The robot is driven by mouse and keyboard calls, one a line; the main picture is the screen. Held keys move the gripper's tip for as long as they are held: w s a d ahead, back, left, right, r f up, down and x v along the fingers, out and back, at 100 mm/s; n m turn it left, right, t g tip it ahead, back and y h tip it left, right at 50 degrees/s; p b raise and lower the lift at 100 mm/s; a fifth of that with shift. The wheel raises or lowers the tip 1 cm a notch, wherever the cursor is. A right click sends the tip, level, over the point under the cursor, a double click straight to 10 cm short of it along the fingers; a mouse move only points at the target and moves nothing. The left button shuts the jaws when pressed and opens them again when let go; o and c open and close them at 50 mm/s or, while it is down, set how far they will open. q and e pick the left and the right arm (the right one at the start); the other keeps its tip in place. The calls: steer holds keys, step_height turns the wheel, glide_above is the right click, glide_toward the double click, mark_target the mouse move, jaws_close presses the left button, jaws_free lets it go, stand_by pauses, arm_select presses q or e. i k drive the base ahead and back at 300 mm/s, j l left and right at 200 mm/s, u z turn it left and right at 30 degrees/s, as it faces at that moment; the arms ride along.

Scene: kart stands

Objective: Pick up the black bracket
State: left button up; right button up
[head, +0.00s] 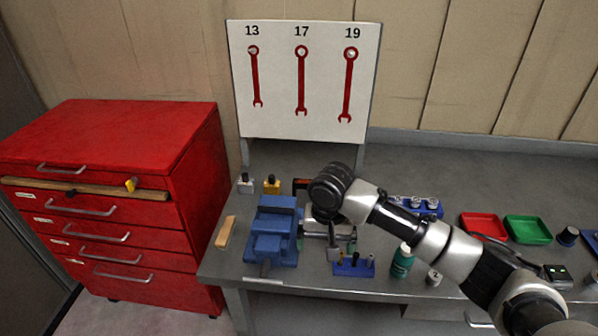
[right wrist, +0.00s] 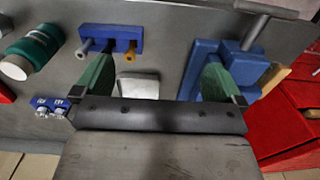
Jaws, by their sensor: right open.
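I cannot make out the black bracket with certainty in either view. A dark piece with an orange edge (head: 301,184) shows behind the blue vise, partly hidden by my right arm; I cannot tell what it is. My right gripper (right wrist: 158,68) is open and empty above the bench, its two green fingers spread wide. Between and below the fingers lies a pale block (right wrist: 138,86). In the head view my right wrist hides the bench just right of the vise. My left gripper is not in view.
The blue vise (head: 270,245) stands left of my right gripper. A blue peg rack (head: 352,268) and green bottle (head: 401,262) stand near the front edge. Red (head: 484,226) and green (head: 528,230) trays lie right. A red cabinet (head: 110,140) stands left.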

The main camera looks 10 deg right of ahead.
mark_target(297, 183)
steer(key=i, duration=1.05)
